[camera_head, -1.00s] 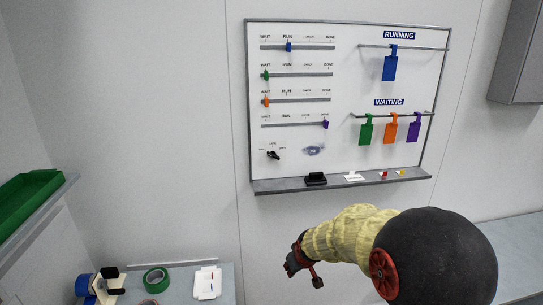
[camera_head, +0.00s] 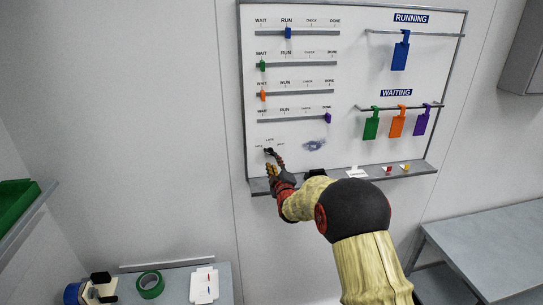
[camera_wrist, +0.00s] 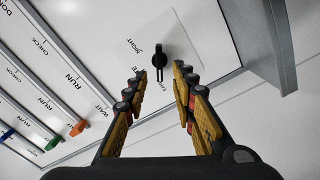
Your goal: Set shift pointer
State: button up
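The shift pointer (camera_head: 268,151) is a small black pointer on the lower left of the whiteboard (camera_head: 350,70), with small labels around it, one reading LATE. In the wrist view the black pointer (camera_wrist: 160,58) lies ahead of my fingertips, near the gap between them. My gripper (camera_wrist: 160,82) is open, with nothing between its fingers. In the head view my gripper (camera_head: 276,168) is just below the pointer and partly overlaps it. I cannot tell from the head view whether they touch; the wrist view shows them apart.
Four slider rails with a blue (camera_head: 288,33), green (camera_head: 262,65), orange (camera_head: 263,96) and purple slider (camera_head: 327,118) sit above the pointer. Tags hang at right under RUNNING and WAITING. A ledge (camera_head: 400,174) with small items runs below the board. A bench (camera_head: 490,240) stands at right.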

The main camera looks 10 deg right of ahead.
aim_at(271, 153)
jog(key=w+p, duration=0.1)
jog(key=w, duration=0.6)
jog(key=shift+p, duration=0.3)
jog(key=c, duration=0.3)
grip_shut()
